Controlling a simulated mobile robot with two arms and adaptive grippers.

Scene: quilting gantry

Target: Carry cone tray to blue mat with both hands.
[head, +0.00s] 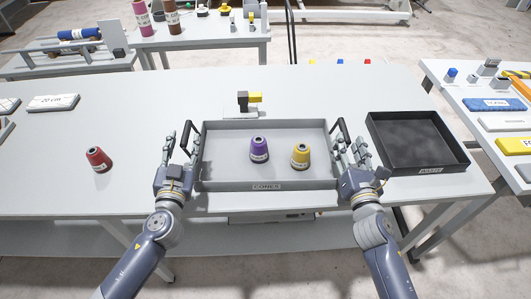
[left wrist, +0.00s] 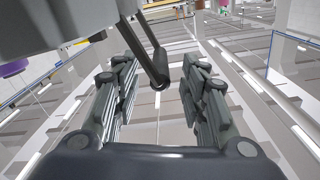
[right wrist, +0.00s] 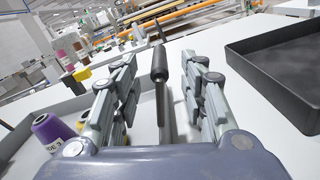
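The grey cone tray (head: 225,185), labelled CONES, sits on the white table with a purple cone (head: 259,148) and a yellow cone (head: 300,155) upright inside. It has a dark handle at its left end (head: 186,135) and another at its right end (head: 341,133). My left gripper (head: 182,146) is open at the left handle, whose bar (left wrist: 157,68) shows between its spread fingers. My right gripper (head: 351,147) is open, with the right handle (right wrist: 160,65) between its fingers. Neither gripper is closed on a handle. I cannot clearly make out a blue mat.
A red cone (head: 98,159) stands on the table left of the tray. A black tray (head: 425,166) lies to the right. A right-hand table holds a flat blue piece (head: 490,104) and other items.

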